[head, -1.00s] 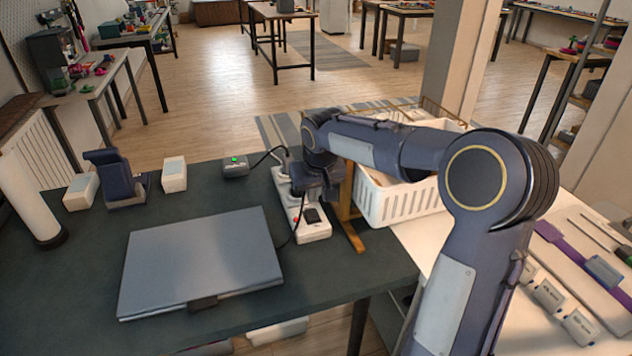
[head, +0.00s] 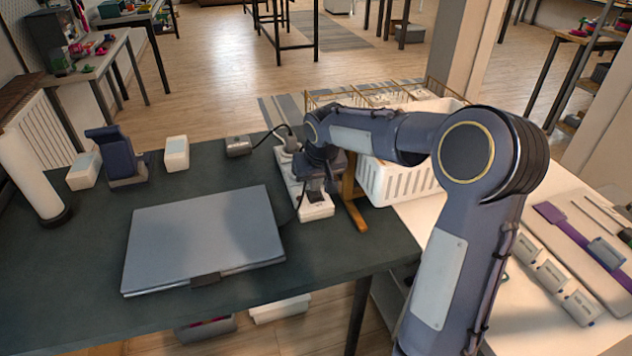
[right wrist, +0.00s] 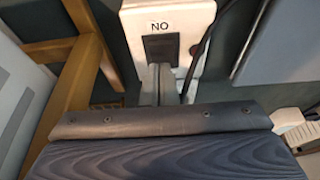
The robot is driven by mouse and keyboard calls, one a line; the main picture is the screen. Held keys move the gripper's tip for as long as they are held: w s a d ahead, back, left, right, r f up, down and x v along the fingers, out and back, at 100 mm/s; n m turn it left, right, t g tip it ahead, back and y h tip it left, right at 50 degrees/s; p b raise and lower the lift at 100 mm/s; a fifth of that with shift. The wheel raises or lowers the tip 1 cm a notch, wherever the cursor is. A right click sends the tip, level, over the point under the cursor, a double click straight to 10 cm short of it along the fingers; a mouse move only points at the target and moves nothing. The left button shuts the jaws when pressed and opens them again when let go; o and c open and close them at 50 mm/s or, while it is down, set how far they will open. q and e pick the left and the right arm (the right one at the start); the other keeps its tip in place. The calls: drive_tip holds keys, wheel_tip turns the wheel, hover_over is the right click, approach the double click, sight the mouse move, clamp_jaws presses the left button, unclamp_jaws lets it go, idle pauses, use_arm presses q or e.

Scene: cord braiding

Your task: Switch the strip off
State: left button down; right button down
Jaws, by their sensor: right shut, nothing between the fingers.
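The white power strip (head: 317,212) lies on the dark table, to the right of the closed grey laptop (head: 203,240). Its near end shows in the right wrist view (right wrist: 130,25), with a dark rocker switch (right wrist: 160,50) and a label reading "NO" in that picture. My right gripper (head: 316,190) is over the strip, shut and empty. In the right wrist view its fingertips (right wrist: 160,85) are at the switch edge; I cannot tell whether they touch it. The gripper hides the strip's middle. My left gripper is not in view.
A small grey box (head: 238,146), unlit, is cabled to the strip's far end. A wooden stand (head: 354,200) and a white basket (head: 400,183) are close on the right. A black cord runs between laptop and strip. White boxes and a dark blue stand (head: 118,155) are at left.

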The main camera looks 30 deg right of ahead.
drive_tip(key=shift+s+f, duration=0.15)
drive_tip(key=shift+f, duration=0.1)
drive_tip(key=shift+s+a+f, duration=0.1)
drive_tip(key=shift+s+a, duration=0.05)
drive_tip(key=shift+s, duration=0.2)
drive_tip(key=shift+s+a+b, duration=0.1)
drive_tip(key=shift+s+b, duration=0.2)
drive_tip(key=shift+s, duration=0.15)
drive_tip(key=r+p, duration=0.2)
drive_tip(key=r, duration=0.1)
drive_tip(key=r+p, duration=0.2)
drive_tip(key=shift+s+r+p, duration=0.2)
drive_tip(key=shift+r+p, duration=0.1)
drive_tip(key=shift+r, duration=0.1)
drive_tip(key=v, duration=0.8)
drive_tip(key=shift+s+a+r, duration=0.2)
drive_tip(key=shift+s+r, duration=0.05)
drive_tip(key=shift+r, duration=0.05)
